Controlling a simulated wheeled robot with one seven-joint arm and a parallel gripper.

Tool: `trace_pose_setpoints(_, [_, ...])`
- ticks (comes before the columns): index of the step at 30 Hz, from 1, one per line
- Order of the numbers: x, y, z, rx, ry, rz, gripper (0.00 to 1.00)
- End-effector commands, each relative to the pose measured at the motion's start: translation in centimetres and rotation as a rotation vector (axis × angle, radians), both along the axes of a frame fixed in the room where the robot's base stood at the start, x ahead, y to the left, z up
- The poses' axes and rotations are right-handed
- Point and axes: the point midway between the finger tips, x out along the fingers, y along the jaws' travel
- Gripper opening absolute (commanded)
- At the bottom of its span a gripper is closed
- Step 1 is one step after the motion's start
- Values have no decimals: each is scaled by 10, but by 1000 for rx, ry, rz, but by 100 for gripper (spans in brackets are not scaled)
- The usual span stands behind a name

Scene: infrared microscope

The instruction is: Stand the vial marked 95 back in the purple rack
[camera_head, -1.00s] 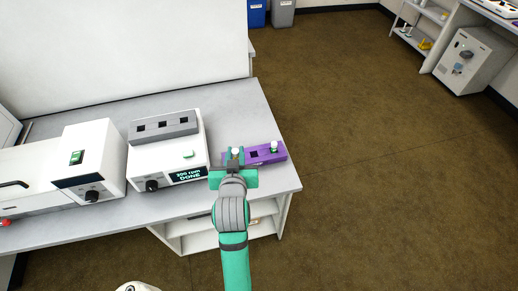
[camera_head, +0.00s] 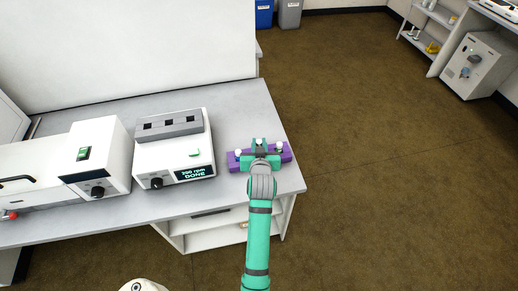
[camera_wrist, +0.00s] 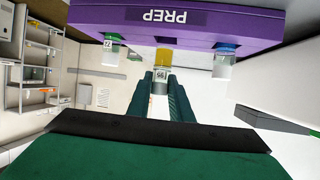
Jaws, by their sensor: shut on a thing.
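The purple rack (camera_head: 233,163), marked PREP, stands on the bench right of the white machine. In the wrist view the rack (camera_wrist: 240,27) appears upside down along the top. White-capped vials stand in its left (camera_head: 238,153) and right (camera_head: 280,147) ends; one (camera_wrist: 108,52) seems marked 72. My gripper (camera_head: 260,150) is at the middle of the rack. In the wrist view my gripper (camera_wrist: 162,90) is shut on the vial marked 95 (camera_wrist: 160,75), which has a yellow part at the rack's edge. I cannot tell whether its end is in the hole.
A white machine (camera_head: 172,155) with a grey block on top and a display reading DONE stands left of the rack. Another white instrument (camera_head: 95,150) stands farther left. The bench's right edge (camera_head: 290,150) is close to the rack.

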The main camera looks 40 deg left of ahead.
Motion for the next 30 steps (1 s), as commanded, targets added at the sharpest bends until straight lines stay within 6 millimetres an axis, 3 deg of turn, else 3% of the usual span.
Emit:
trace_pose_setpoints(6, [-1, 0, -31, -3, 6, 1, 0])
trace_pose_setpoints(12, [-1, -1, -36, -7, 11, 1, 0])
trace_pose_setpoints(13, [-2, -1, -37, -8, 12, 1, 21])
trace_pose_setpoints(15, [-2, -1, -37, -8, 12, 1, 38])
trace_pose_setpoints(25, [-2, -1, -32, -2, 3, 0, 38])
trace_pose_setpoints(30, [-13, -10, -25, -1, 3, 0, 38])
